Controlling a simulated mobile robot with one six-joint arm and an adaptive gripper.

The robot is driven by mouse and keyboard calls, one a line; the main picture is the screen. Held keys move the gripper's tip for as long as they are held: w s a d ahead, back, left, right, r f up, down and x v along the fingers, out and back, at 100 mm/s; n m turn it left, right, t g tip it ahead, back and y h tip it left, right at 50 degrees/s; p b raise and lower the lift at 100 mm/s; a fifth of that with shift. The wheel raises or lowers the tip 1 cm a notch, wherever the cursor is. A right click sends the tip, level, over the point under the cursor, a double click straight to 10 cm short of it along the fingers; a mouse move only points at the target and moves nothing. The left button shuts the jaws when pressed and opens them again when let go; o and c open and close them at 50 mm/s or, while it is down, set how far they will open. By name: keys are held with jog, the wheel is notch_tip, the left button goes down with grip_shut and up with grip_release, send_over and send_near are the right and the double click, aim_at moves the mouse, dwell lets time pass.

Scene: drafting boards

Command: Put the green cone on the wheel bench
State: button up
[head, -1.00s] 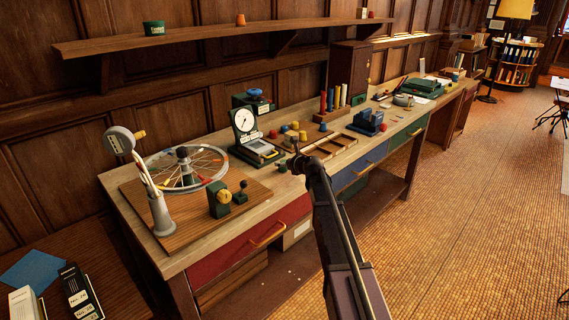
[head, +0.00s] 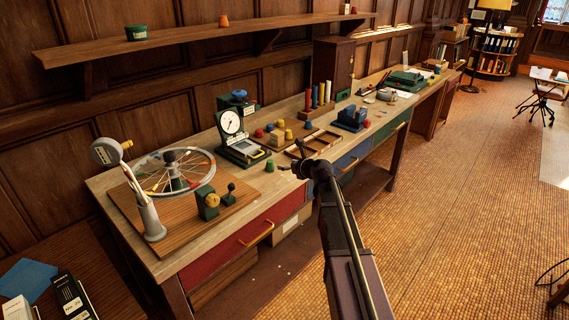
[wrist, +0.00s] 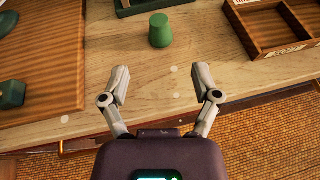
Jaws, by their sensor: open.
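The green cone (wrist: 160,30) stands upright on the pale wooden bench top in the wrist view, ahead of my open gripper (wrist: 160,84) and centred between its fingers, not touching them. In the head view the green cone (head: 270,166) is small, just left of my gripper (head: 300,168), near the bench's front edge. The wheel bench (head: 219,194) carries a spoked wheel (head: 174,172) on a brown board at its left end. My gripper is empty.
A dial gauge (head: 231,124) stands behind the cone. A divided wooden tray (wrist: 268,27) lies to its right. Several red, yellow and blue cones stand farther back. A lamp-like gauge (head: 108,151) rises at the board's left.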

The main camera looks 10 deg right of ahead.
dwell(0.8)
jog(key=shift+s+a+f+n, duration=0.2)
jog(key=shift+s+a+n, duration=0.1)
jog(key=shift+s+n, duration=0.2)
jog(key=s+a+f+n+g+h, duration=0.1)
jog(key=s+f+n+g+h, duration=0.1)
jog(key=s+n, duration=0.8)
jog(key=s+a+f+n+g+h, duration=0.1)
jog(key=s+f+n+g, duration=0.4)
jog(key=s+n, duration=0.5)
jog(key=s+a+f+n+g+h, duration=0.1)
jog(key=s+f+n+g+h, duration=0.2)
jog(key=s+n, duration=0.7)
jog(key=s+f+g, duration=0.1)
jog(key=s+g, duration=0.1)
jog(key=s, duration=0.2)
jog(key=shift+f, duration=0.2)
